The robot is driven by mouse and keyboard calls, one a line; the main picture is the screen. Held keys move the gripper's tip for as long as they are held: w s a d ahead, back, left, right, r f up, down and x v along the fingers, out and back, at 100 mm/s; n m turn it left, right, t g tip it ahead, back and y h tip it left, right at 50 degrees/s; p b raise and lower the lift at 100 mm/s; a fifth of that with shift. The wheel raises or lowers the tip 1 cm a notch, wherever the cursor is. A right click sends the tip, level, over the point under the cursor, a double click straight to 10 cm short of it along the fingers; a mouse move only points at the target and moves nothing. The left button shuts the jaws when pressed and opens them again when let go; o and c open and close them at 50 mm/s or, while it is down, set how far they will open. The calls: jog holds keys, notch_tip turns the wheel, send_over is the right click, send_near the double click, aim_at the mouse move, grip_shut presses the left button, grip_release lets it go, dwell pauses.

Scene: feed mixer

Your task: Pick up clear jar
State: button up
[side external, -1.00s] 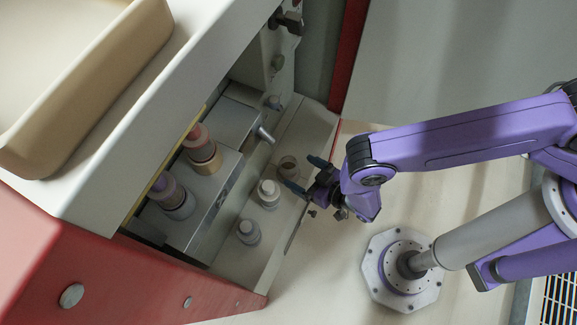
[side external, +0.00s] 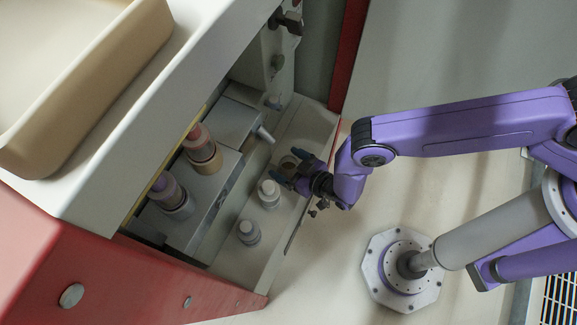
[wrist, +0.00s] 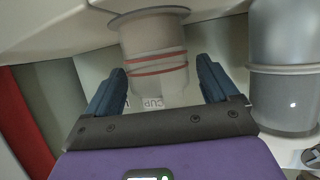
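The clear jar (wrist: 155,62) is see-through, with red bands and a wider rim, in the upper middle of the wrist view. In the side view the small jar (side external: 288,163) stands on the tray, partly hidden by my fingers. My gripper (wrist: 161,75) is open, with one blue finger on each side of the jar in the wrist view. A gap shows beside each finger, so it is not closed on the jar. My gripper also shows in the side view (side external: 290,167), reaching over the tray's right edge.
A white-capped bottle (side external: 268,192) stands close beside the jar, and another bottle (side external: 248,232) is nearer the front. A grey container (wrist: 286,80) is right of my fingers in the wrist view. A metal spout (side external: 264,134) and a grey block (side external: 212,190) lie to the left.

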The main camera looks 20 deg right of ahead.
jog(key=c, duration=1)
jog(key=shift+r, duration=0.2)
